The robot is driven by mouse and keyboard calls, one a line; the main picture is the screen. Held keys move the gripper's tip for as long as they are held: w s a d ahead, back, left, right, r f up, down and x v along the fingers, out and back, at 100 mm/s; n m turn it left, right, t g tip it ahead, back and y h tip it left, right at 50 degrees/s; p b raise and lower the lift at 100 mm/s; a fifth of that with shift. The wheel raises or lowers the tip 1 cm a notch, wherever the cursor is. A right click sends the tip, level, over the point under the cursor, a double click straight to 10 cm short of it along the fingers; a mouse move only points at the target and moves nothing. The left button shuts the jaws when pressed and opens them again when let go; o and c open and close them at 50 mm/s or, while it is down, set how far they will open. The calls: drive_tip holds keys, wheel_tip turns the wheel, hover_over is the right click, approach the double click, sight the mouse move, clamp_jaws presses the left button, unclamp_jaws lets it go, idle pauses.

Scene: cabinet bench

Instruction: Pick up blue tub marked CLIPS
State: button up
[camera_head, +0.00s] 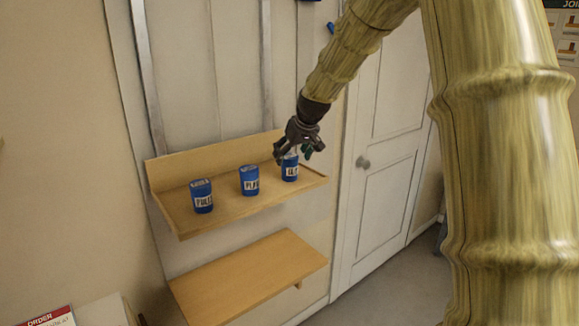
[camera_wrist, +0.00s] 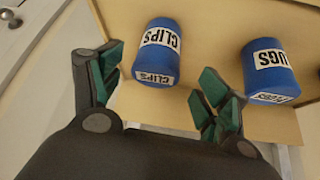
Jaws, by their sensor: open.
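The blue tub marked CLIPS (camera_head: 290,171) stands at the right end of the upper wooden shelf, its top partly hidden by my gripper (camera_head: 293,155). In the wrist view the CLIPS tub (camera_wrist: 158,50) shows with its label upside down, in the gap between the green-padded fingers. My gripper (camera_wrist: 157,76) is open and empty in the wrist view, with one finger to each side of the tub's picture. I cannot tell whether either finger touches it.
A blue tub with a label ending in UGS (camera_wrist: 268,72) stands beside it; in the head view this middle tub (camera_head: 250,182) is left of CLIPS. Another blue tub (camera_head: 202,197) stands farther left. The upper shelf (camera_head: 225,211) has a back board. A lower shelf (camera_head: 250,275) is empty.

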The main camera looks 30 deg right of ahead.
sight(292, 157)
drive_tip(key=p+x, duration=0.1)
drive_tip(key=x, duration=0.1)
drive_tip(key=p+x, duration=0.1)
drive_tip(key=shift+w+d+f, duration=0.25)
drive_tip(key=shift+f, duration=0.05)
drive_tip(key=shift+w+f, duration=0.25)
drive_tip(key=shift+f, duration=0.25)
drive_tip(key=c, duration=1.2)
